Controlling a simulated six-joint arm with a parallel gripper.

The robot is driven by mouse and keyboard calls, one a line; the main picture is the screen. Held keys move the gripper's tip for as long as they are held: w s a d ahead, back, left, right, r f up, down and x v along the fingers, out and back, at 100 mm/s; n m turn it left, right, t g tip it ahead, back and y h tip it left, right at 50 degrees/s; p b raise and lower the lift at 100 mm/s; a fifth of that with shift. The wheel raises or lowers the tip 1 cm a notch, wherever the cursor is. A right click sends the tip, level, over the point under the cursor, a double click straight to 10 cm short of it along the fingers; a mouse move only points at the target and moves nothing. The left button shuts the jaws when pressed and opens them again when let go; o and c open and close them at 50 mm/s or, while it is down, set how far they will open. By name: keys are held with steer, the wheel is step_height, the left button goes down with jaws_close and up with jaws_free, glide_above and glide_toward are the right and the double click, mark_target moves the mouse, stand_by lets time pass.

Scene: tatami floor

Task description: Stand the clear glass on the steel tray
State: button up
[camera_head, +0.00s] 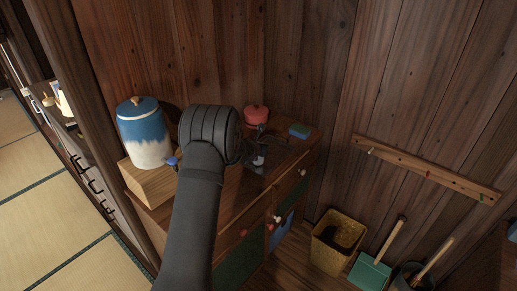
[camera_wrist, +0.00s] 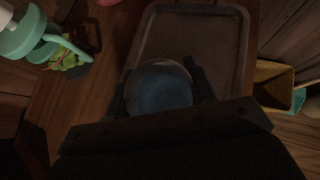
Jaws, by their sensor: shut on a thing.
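The clear glass (camera_wrist: 160,88) is between the two fingers of my gripper (camera_wrist: 157,84) in the wrist view, seen from above with its round rim towards the camera. My gripper is shut on it. The steel tray (camera_wrist: 196,38) is a dark rectangle with a raised pale rim, and it lies beyond and around the glass in this view. The glass overlaps the near part of the tray; I cannot tell whether it touches it. In the head view my gripper (camera_head: 262,146) is over the cabinet top, and my arm hides much of the area.
A blue and white jar (camera_head: 145,135) stands on a wooden box at the left. A red pot (camera_head: 256,115) and a blue-green block (camera_head: 299,130) are at the back. A teal object (camera_wrist: 20,38) and a small plant (camera_wrist: 70,58) stand left of the tray. A yellow bin (camera_head: 338,240) is on the floor.

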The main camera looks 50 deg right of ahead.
steer(key=shift+f, duration=0.15)
steer(key=o, duration=1)
steer(key=shift+a+r, duration=0.1)
steer(key=shift+r, duration=0.2)
steer(key=v, duration=1.1)
steer(key=shift+s+a+r, duration=0.15)
steer(key=shift+a+r, duration=0.05)
steer(key=shift+a, duration=0.05)
